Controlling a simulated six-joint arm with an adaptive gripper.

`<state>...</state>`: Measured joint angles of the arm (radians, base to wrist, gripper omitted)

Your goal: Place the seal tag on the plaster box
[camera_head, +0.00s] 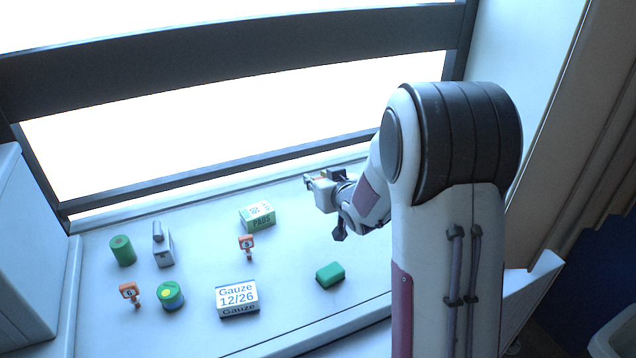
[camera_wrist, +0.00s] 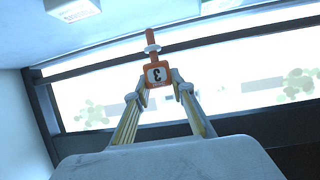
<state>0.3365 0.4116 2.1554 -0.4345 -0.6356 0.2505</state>
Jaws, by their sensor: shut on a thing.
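My gripper (camera_head: 312,182) is held out over the back right of the white counter, near the window; my arm partly covers that side. In the wrist view my gripper (camera_wrist: 158,88) is shut on an orange seal tag (camera_wrist: 157,73) with a white face marked 3, seen upside down, its orange stem pointing up in the picture. No box is legibly marked as plaster. A green and white box (camera_head: 257,216) reads PADS, and a white and dark blue box (camera_head: 237,298) reads Gauze 12/26. Nothing lies on either box.
Two other orange tags stand on the counter (camera_head: 200,335), one mid-counter (camera_head: 247,246) and one at left (camera_head: 130,293). A green cylinder (camera_head: 122,250), a grey metal object (camera_head: 162,246), a round green-blue tin (camera_head: 170,296) and a green block (camera_head: 330,274) stand around them.

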